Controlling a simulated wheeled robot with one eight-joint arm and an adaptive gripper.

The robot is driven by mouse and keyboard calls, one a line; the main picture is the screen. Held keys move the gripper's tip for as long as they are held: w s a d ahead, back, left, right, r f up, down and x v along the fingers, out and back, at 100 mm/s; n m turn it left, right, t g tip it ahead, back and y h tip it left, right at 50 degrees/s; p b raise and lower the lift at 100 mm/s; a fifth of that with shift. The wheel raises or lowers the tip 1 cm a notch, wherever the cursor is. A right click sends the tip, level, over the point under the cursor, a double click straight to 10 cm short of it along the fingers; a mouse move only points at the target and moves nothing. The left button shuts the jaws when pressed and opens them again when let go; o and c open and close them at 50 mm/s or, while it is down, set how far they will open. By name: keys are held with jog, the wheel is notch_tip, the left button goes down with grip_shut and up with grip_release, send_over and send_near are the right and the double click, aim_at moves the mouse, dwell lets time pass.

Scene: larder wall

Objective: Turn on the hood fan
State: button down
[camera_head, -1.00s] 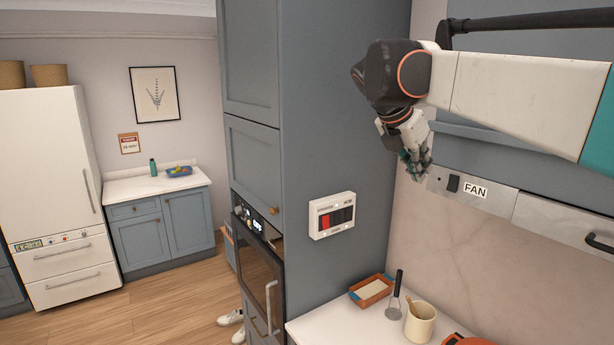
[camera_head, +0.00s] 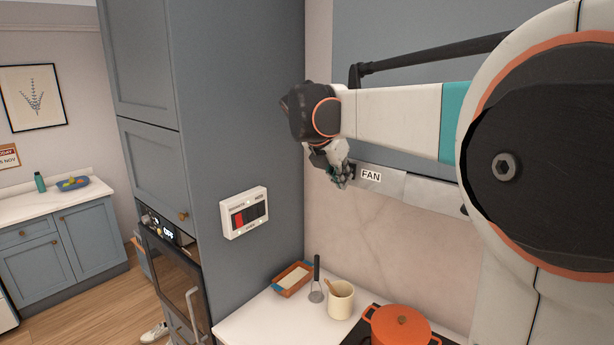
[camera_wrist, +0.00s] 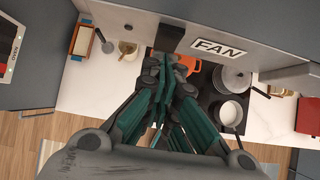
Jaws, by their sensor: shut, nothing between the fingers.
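The hood front (camera_head: 405,185) is a pale metal strip with a white FAN label (camera_head: 371,175); the label also shows in the wrist view (camera_wrist: 217,51). A dark fan switch (camera_wrist: 169,36) sits just left of the label in the wrist view. In the head view my gripper (camera_head: 347,180) hides the switch. My gripper is shut and empty, with its green-and-grey fingertips (camera_wrist: 174,62) just in front of and below the switch in the wrist view. I cannot tell whether they touch it, or whether the switch is on.
A white panel (camera_head: 244,213) with red and black switches is on the tall cabinet at left. A dark rail (camera_head: 430,55) runs above my arm.

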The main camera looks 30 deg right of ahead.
jog(key=shift+w+d+f, duration=0.2)
jog(key=shift+d, duration=0.15)
jog(key=shift+r, duration=0.15)
jog(key=shift+r+p, duration=0.3)
jog(key=shift+r, duration=0.4)
jog(key=shift+a, duration=0.2)
